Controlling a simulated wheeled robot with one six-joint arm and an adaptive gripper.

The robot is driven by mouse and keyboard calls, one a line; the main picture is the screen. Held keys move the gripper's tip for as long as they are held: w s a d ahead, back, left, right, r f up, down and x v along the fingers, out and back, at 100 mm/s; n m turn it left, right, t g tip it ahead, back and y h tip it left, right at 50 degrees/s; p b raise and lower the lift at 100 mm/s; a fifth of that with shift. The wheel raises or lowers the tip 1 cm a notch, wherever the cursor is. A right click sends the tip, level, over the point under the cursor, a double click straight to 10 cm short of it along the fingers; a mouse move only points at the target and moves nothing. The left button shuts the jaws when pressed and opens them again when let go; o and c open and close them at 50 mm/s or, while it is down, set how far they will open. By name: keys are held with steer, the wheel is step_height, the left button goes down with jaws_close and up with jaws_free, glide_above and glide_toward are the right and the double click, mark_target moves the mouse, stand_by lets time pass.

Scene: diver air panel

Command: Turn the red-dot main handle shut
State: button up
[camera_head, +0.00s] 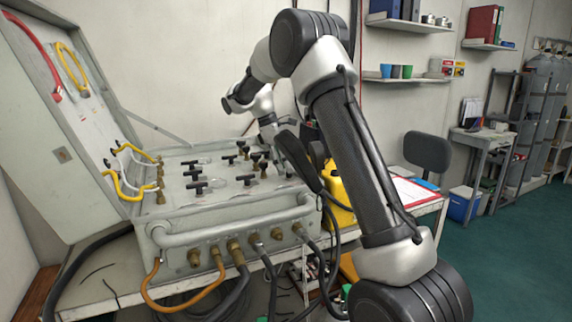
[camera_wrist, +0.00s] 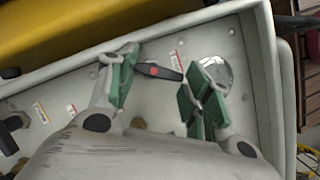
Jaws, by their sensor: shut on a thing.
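The red-dot main handle (camera_wrist: 160,71) is a dark lever with a red dot, seen in the wrist view near the panel's upper edge. My gripper (camera_wrist: 158,88) has a green-padded finger on each side of it and is shut on it. The handle lies across from one pad towards the other; its pivot is not clear to see. The grey air panel (camera_head: 222,210) is in the head view, where my arm hides its right end and the red-dot handle.
A round clear gauge (camera_wrist: 216,72) sits close behind the right finger. The panel's raised rim (camera_wrist: 262,60) runs along that side. Several black T-handles (camera_head: 196,186) stand on the panel. A yellow case (camera_head: 338,190) is beside it, and hoses hang in front.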

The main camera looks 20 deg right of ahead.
steer(key=m, duration=0.2)
steer(key=m+g+y, duration=0.1)
steer(key=m, duration=0.1)
steer(key=w+m+y, duration=0.1)
steer(key=m, duration=0.1)
steer(key=shift+d+f, duration=0.1)
steer(key=shift+d, duration=0.2)
steer(key=shift+c, duration=0.3)
steer(key=shift+d+f+m+g+y, duration=0.1)
steer(key=shift+m+g+y, duration=0.2)
steer(key=shift+m, duration=0.8)
steer(key=shift+c, duration=1)
steer(key=shift+f+m+y, duration=0.1)
steer(key=shift+m+y, duration=0.5)
steer(key=shift+m, duration=0.8)
steer(key=shift+c, duration=0.5)
steer(key=shift+s, duration=0.1)
steer(key=o, duration=1.5)
steer(key=shift+r, duration=0.25)
steer(key=v, duration=0.8)
steer(key=shift+w, duration=0.2)
steer(key=shift+f, duration=0.15)
